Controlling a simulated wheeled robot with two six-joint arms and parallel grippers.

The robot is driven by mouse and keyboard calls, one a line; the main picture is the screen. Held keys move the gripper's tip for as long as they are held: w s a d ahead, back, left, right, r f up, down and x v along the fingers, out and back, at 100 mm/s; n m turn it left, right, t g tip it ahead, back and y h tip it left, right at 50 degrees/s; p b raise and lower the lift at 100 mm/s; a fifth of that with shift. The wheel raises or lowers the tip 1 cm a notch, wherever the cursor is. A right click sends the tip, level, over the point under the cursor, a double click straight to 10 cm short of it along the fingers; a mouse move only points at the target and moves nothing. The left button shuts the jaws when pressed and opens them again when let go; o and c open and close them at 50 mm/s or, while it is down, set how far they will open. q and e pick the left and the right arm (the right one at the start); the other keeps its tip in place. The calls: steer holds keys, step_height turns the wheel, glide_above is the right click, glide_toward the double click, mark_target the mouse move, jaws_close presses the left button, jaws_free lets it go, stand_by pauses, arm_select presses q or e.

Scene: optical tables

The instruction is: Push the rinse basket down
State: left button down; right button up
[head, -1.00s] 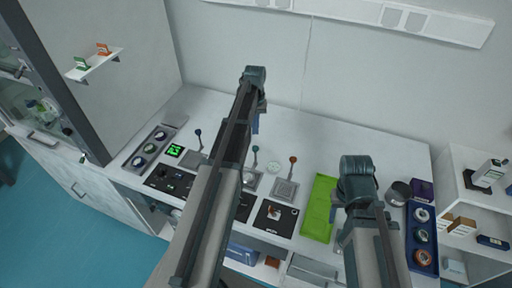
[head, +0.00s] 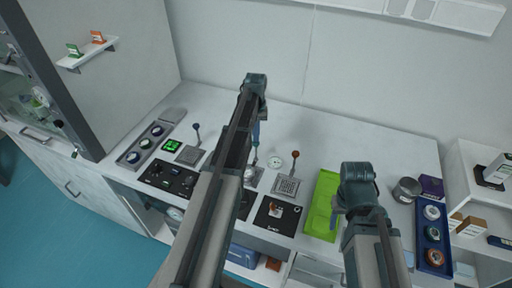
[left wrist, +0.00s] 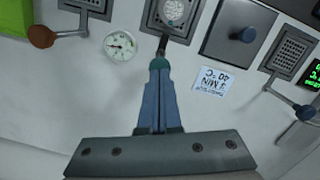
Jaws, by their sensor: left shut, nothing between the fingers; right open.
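Three baskets with levers stand in a row on the white bench; I cannot read which is named rinse. The middle basket (left wrist: 172,12) has a lever with a teal knob (left wrist: 159,63), seen in the left wrist view. My left gripper (left wrist: 159,80) is shut and empty, its fingertips at that knob; contact is unclear. In the head view my left gripper (head: 256,138) hides most of this lever. The right basket (head: 287,187) has an orange-knobbed lever (head: 294,155), the left basket (head: 190,155) a blue-knobbed one (head: 195,128). My right gripper (head: 338,212) is open over the green tray (head: 321,200).
A round gauge (left wrist: 120,44) lies beside the middle lever. A blue tray (head: 432,245) and a grey can (head: 406,190) are at the right of the bench.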

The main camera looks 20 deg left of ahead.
mark_target(256, 145)
stand_by(0.3)
arm_select(q)
step_height(256, 145, down, 6)
steer(key=b, duration=0.6)
steer(key=shift+f, duration=0.15)
arm_select(e)
step_height(256, 145, down, 6)
steer(key=shift+f, duration=0.1)
arm_select(q)
steer(key=shift+s+r, duration=0.1)
steer(key=shift+r, duration=0.3)
arm_select(e)
steer(key=shift+r, duration=0.35)
arm_select(q)
steer(key=shift+w, duration=0.25)
steer(key=shift+w+a+r+p, duration=0.25)
steer(key=shift+w+a+p, duration=0.15)
steer(key=shift+w, duration=0.25)
steer(key=shift+w+a+r+p, duration=0.25)
steer(key=shift+w+p, duration=0.1)
steer(key=shift+w, duration=0.3)
arm_select(e)
steer(key=shift+r, duration=0.5)
arm_select(q)
steer(key=shift+s, duration=0.1)
steer(key=shift+r, duration=0.1)
arm_select(e)
steer(key=shift+r, duration=0.1)
